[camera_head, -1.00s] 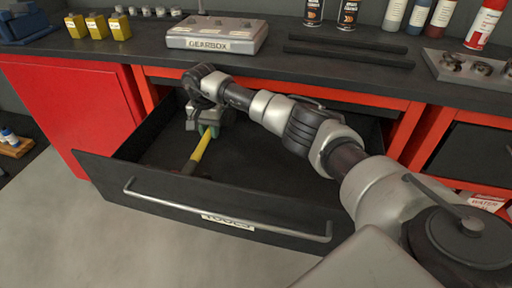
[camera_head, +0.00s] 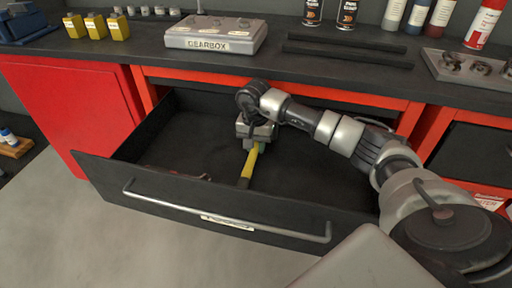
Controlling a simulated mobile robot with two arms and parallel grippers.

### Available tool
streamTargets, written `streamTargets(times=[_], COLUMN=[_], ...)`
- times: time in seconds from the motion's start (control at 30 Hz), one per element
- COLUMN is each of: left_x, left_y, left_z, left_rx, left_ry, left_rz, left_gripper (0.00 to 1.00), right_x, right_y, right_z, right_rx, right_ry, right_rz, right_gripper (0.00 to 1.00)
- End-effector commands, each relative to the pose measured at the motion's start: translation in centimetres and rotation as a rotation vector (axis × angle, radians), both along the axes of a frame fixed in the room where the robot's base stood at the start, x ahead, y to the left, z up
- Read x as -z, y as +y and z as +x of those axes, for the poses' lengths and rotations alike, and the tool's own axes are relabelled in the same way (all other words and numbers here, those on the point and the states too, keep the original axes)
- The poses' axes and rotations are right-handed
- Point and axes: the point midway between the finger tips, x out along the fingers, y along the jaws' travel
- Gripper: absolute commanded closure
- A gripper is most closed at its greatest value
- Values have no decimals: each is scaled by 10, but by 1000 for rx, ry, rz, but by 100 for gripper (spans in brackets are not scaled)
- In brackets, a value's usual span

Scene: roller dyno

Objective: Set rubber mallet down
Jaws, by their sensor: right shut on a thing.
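The rubber mallet shows as a yellow and black handle (camera_head: 249,168) with a bit of green near its top, inside the open tools drawer (camera_head: 150,188). My right gripper (camera_head: 257,143) is over the drawer and shut on the mallet near the green part. The gripper hides the upper part of the mallet. The handle slants down toward the drawer's front; I cannot tell whether it touches the drawer floor. My left gripper is not in view.
A reddish item (camera_head: 178,173) lies partly hidden behind the drawer's front wall at left. The drawer floor around the mallet looks clear. The workbench (camera_head: 150,45) above carries a gearbox case (camera_head: 216,34), yellow blocks (camera_head: 96,27), bottles and cans.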

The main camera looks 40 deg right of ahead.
Motion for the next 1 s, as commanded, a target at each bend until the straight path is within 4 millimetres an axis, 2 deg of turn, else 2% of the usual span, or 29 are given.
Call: streamTargets(times=[0.1,0.4,0.43,0.57,0.6,0.9,1.0], left_x=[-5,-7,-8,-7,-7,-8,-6], left_y=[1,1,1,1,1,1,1], left_z=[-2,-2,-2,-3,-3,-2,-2], left_rx=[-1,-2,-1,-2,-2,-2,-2], left_ry=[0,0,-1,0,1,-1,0], left_rz=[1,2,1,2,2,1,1], left_gripper=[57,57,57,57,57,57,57], right_x=[10,10,11,11,11,10,-1], right_y=[0,0,0,0,0,0,0], right_z=[1,1,0,0,0,0,1], right_rx=[1,1,1,1,1,1,0], right_ry=[-3,-3,-1,-1,-1,-1,-4], right_rz=[0,0,-1,-1,-1,-1,0], right_gripper=[100,100,73,53,50,50,50])
